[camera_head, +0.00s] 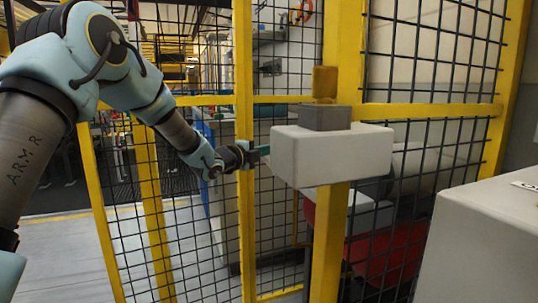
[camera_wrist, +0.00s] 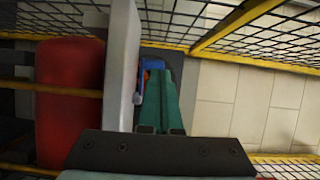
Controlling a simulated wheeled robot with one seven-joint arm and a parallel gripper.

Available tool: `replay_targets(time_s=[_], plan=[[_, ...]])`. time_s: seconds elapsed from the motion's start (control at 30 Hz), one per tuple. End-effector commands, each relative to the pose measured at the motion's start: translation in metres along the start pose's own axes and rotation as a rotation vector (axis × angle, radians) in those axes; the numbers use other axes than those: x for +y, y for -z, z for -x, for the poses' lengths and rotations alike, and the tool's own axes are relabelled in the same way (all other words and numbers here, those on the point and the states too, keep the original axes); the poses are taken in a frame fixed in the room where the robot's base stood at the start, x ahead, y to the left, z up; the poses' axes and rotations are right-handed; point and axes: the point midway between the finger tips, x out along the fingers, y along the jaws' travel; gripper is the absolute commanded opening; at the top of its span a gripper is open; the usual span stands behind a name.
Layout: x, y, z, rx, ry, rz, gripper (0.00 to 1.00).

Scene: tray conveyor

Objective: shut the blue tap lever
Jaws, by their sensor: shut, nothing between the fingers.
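The blue tap lever (camera_wrist: 152,64) shows in the wrist view at the tips of my green fingers, close beside a pale grey wall-like panel. A small orange-red spot shows just below it. My gripper (camera_wrist: 160,76) is shut with nothing between the fingers, and its tips are at or very near the lever; I cannot tell if they touch. In the head view my gripper (camera_head: 262,153) reaches to the left side of a pale box (camera_head: 335,158). The lever cannot be made out in the head view.
Yellow-framed black mesh fencing (camera_head: 245,110) stands around my arm. A grey block (camera_head: 324,117) sits on the pale box. A red body (camera_wrist: 70,95) lies left of the panel in the wrist view. A pale surface (camera_head: 485,235) stands at the right front. Tiled floor lies to the right in the wrist view.

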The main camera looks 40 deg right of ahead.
Motion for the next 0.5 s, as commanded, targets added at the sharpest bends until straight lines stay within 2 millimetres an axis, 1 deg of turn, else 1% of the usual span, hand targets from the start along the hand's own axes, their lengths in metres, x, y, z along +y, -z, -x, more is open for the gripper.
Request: replay_targets(time_s=[0.03,0.07,0.5], plan=[[0.002,0.000,-0.001,0.001,0.000,-0.001,0.00],[0.001,-0.004,0.004,-0.002,-0.001,-0.001,0.00],[-0.001,-0.044,0.063,-0.003,-0.001,-0.002,0.00]])
